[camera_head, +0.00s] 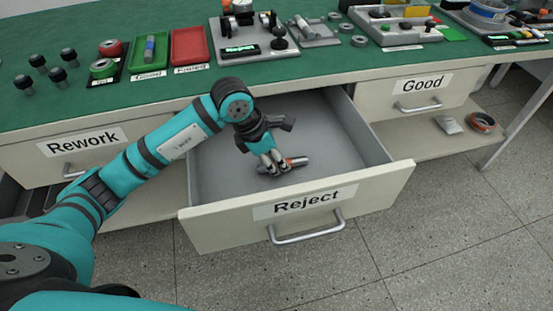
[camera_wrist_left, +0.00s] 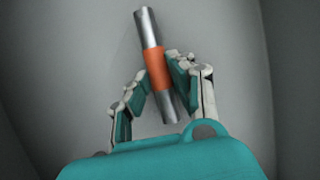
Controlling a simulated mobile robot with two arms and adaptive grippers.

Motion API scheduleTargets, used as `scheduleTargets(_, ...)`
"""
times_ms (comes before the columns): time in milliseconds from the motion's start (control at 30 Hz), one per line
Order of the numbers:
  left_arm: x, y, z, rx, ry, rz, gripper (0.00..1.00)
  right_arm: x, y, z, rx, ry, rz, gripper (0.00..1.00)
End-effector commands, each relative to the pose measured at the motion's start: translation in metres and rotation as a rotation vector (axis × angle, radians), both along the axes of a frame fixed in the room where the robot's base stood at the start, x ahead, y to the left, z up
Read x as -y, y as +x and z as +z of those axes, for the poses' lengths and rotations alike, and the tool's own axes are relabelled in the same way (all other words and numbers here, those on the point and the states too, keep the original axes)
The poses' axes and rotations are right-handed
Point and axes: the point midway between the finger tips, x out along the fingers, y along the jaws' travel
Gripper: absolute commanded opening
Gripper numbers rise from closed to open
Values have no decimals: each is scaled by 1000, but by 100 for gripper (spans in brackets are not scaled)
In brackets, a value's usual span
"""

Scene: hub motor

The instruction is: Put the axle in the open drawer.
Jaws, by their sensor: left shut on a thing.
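The axle (camera_head: 297,162) is a silver rod with an orange band. My left gripper (camera_head: 273,166) is shut on it, inside the outline of the open drawer (camera_head: 218,222) labelled Reject. In the left wrist view the axle (camera_wrist_left: 149,28) lies between the two fingers of the left gripper (camera_wrist_left: 157,80), and the orange band sits between the fingertips. The axle is tilted a little, with grey drawer floor behind it. I cannot tell whether the axle touches the floor. My right gripper is not in view.
The Rework drawer (camera_head: 105,150) at left and the Good drawer (camera_head: 435,92) at right are shut. The green bench top (camera_head: 165,88) holds trays, knobs and fixtures above the open drawer. A shelf (camera_head: 410,140) under the bench holds a roll of tape (camera_head: 482,121).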

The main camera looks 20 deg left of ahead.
Motion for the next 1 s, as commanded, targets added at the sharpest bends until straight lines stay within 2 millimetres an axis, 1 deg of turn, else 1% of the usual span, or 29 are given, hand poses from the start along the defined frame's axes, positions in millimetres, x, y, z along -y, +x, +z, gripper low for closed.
scheduleTargets(300,0,0,1,2,-1,0,0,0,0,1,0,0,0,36)
scheduleTargets(333,0,0,1,2,-1,0,22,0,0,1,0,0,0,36)
scheduleTargets(533,0,0,1,1,0,0,48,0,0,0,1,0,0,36)
scheduleTargets(700,0,0,1,1,-1,0,48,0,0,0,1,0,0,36)
scheduleTargets(733,0,0,-1,-2,1,0,50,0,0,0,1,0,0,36)
scheduleTargets(867,0,0,0,-1,0,0,67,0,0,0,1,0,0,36)
scheduleTargets(1000,0,0,0,-1,1,0,68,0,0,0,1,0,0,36)
